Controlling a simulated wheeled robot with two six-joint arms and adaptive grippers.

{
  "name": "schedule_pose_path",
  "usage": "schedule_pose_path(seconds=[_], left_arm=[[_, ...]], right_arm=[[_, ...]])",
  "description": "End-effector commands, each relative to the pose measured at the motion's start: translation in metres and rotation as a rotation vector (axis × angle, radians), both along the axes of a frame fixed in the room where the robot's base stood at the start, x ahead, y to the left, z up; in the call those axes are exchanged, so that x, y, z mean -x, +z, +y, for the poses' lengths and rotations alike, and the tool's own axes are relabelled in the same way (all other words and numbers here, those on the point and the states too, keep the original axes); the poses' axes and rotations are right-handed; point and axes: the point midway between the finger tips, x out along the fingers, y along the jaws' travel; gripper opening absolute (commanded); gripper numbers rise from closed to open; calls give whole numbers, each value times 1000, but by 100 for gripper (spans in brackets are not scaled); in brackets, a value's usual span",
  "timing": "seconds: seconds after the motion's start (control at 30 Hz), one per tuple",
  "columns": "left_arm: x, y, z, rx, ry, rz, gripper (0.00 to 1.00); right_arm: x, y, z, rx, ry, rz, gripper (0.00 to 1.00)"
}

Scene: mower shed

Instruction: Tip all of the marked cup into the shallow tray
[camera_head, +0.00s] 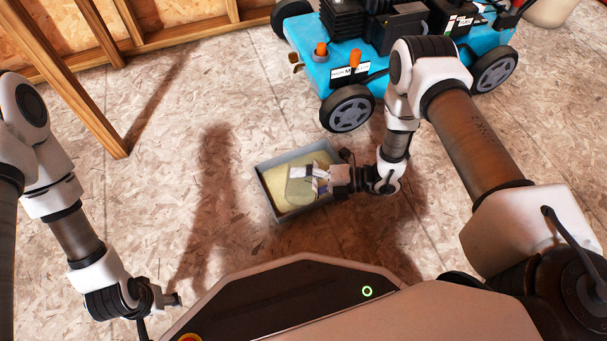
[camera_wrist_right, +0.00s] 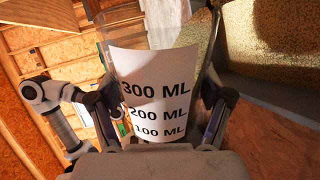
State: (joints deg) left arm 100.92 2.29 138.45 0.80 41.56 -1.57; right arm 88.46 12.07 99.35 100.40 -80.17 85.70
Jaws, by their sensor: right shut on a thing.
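The marked cup (camera_wrist_right: 155,92) is clear, with a white label reading 300, 200 and 100 ML. My right gripper (camera_head: 326,179) is shut on it, with a finger on each side in the right wrist view. In the head view the cup (camera_head: 299,189) lies tilted over the shallow grey tray (camera_head: 290,156), its mouth side toward the left. Pale yellow grains cover the tray's bottom. The label hides much of the cup's inside, so I cannot tell what is left in it. My left gripper (camera_head: 170,299) is low at the left, apart from the tray; its jaws are too small to read.
A blue mower (camera_head: 345,62) with black wheels stands behind the tray at the upper right. A wooden stud wall (camera_head: 150,40) runs along the back left. The board floor (camera_head: 120,190) left of the tray is clear.

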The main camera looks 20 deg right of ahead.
Motion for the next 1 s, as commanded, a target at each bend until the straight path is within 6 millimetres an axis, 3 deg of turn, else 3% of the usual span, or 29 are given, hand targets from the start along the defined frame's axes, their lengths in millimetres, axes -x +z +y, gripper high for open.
schedule_pose_path(seconds=[1.0], left_arm=[[0, 0, 0, 0, 0, 0, 61]], right_arm=[[-3, 4, -1, -25, 0, 62, 31]])
